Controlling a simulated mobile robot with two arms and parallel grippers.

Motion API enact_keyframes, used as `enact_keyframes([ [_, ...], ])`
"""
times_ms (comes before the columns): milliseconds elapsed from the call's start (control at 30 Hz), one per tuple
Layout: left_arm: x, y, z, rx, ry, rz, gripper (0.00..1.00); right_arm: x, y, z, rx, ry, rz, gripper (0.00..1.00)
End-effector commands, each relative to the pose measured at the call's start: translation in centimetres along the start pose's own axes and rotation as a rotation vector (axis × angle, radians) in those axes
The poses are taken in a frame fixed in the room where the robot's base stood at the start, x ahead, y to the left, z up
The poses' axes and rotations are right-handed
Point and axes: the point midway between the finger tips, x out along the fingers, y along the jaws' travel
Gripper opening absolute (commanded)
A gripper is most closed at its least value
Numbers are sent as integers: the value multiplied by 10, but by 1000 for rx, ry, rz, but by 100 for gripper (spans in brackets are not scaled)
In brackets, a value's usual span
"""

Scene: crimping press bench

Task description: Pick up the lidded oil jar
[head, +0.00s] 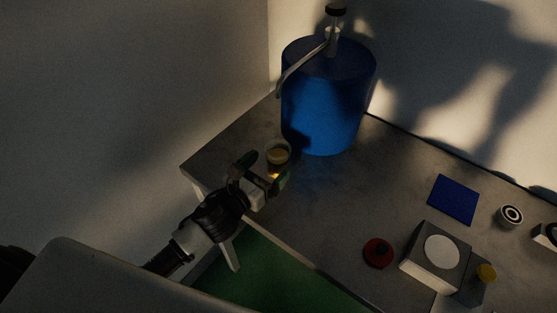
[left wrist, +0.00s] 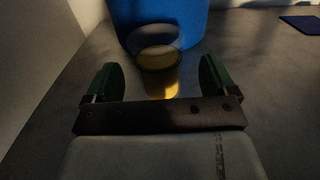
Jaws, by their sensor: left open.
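The oil jar (head: 277,157) is a small clear jar with yellow contents. It stands upright on the bench in front of a blue drum. In the left wrist view the jar (left wrist: 158,70) sits midway between and just beyond the fingers; whether a lid is on it is hard to tell in the dim light. My left gripper (head: 262,172) is open around the near side of the jar, with its green-padded fingers apart. In the left wrist view the left gripper (left wrist: 160,82) shows a gap on both sides of the jar. My right gripper is not in view.
The blue drum (head: 325,105) with a pump spout stands close behind the jar. The bench between is clear.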

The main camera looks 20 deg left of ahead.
Motion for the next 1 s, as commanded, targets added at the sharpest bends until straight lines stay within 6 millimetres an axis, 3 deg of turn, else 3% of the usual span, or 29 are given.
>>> enact_keyframes([
  [300, 44, 3, 1, -2, 0, 1, 87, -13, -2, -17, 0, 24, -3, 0],
  [633, 51, 3, -1, -1, 1, 0, 87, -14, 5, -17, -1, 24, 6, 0],
  [1000, 51, 3, -1, -1, 1, 0, 30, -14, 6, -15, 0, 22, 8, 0],
])
